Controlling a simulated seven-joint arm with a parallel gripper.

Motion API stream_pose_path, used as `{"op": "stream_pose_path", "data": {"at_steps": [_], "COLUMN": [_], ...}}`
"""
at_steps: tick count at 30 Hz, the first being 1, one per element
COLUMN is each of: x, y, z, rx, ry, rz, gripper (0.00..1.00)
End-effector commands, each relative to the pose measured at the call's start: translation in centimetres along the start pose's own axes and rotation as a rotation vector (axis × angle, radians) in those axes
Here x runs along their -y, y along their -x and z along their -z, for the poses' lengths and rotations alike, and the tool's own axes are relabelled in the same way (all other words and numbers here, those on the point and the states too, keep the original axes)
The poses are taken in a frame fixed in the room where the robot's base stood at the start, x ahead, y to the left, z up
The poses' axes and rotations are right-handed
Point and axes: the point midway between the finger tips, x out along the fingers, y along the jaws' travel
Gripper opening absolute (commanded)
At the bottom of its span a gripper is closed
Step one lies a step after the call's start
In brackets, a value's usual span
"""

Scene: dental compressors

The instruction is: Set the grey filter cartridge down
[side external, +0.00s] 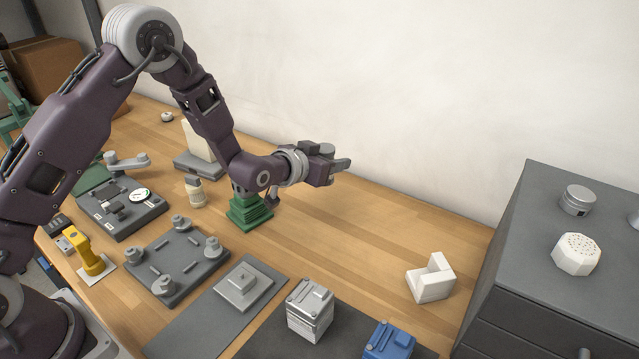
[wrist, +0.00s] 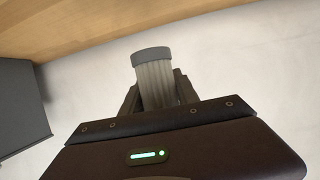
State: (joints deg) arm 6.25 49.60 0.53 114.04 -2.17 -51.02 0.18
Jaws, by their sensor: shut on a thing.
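My gripper (side external: 338,168) is held out level above the back of the wooden bench in the side external view, near the pale wall. In the wrist view my gripper (wrist: 156,98) is shut on the grey filter cartridge (wrist: 154,80), a ribbed grey cylinder with a darker smooth cap at its far end. One finger lies on each side of it. The cartridge is clear of the bench. In the side external view it is hard to tell apart from the grey fingers.
A dark cabinet (side external: 560,295) at right carries a grey round canister (side external: 577,199) and a white perforated piece (side external: 577,254). A white angled block (side external: 431,280) stands on the bench. Grey fixtures (side external: 178,262), a grey metal block (side external: 310,312) and a blue block (side external: 389,341) are in front.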

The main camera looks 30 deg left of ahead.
Motion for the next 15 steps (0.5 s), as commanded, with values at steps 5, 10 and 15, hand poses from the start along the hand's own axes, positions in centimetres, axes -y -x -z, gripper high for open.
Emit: {"op": "stream_pose_path", "data": {"at_steps": [5,10,15], "x": [0.7,1.7,3.3], "y": [-2.2,-2.9,-3.1], "z": [5.2,6.8,7.0], "rx": [-0.013,-0.008,-0.005], "ry": [-0.066,-0.121,-0.171], "rz": [-0.141,-0.274,-0.388], "gripper": [0.0,0.0,0.0]}}
